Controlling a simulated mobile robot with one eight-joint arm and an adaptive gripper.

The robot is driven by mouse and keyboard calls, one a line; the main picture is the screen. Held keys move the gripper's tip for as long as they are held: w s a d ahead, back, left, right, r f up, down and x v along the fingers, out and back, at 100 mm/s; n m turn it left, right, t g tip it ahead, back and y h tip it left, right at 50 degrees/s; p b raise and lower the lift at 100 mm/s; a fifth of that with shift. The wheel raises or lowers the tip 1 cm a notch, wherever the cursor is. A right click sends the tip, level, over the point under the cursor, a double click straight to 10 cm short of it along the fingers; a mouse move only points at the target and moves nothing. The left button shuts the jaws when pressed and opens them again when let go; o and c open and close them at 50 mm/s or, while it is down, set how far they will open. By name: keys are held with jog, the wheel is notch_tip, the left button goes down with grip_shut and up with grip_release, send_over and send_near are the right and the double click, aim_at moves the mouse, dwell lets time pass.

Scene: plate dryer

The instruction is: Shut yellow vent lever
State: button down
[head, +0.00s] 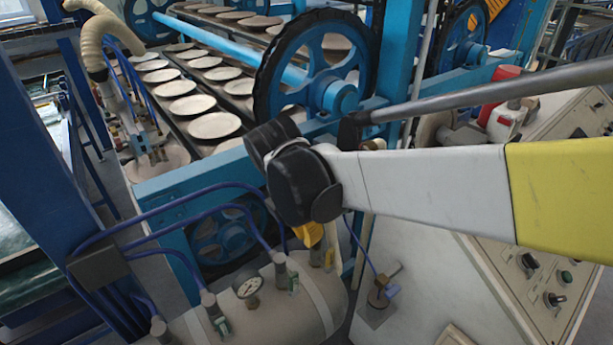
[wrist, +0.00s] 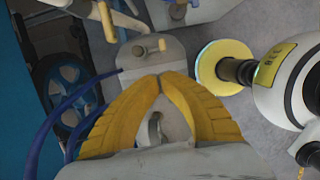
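My gripper (wrist: 160,78) has yellow fingers whose tips meet in the wrist view, with no object visible between the tips. In the head view my gripper (head: 308,236) points down beside the grey tank (head: 316,299), mostly hidden behind my black wrist joint. In the wrist view a small yellow-tan lever (wrist: 139,49) sits on a grey fitting just beyond the fingertips, apart from them. A second yellowish handle (wrist: 178,10) shows farther up. I cannot tell which one is the vent lever. A small yellow part (head: 329,259) shows just below my gripper in the head view.
The tank carries a pressure gauge (head: 247,284) and several valves with blue hoses (head: 165,208). A brass valve (head: 378,294) stands right of the tank. A white control cabinet (head: 450,290) is at the right. The plate conveyor with blue wheels (head: 325,80) is behind.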

aim_at(330, 261)
jog(key=b+x, duration=0.4)
jog(key=x, duration=0.6)
jog(key=shift+s, duration=0.2)
jog(key=shift+w+d+r+g+y+p, duration=0.35)
jog(key=shift+d+g+y+p, duration=0.2)
jog(key=shift+y, duration=0.45)
dwell(0.3)
jog(key=w+d+f+g+y, duration=0.1)
jog(key=w+d+f, duration=0.2)
jog(key=d, duration=0.4)
jog(key=shift+w+y, duration=0.4)
jog(key=shift+w, duration=0.5)
jog(key=shift+f+g, duration=0.2)
jog(key=shift+g, duration=0.05)
dwell(0.7)
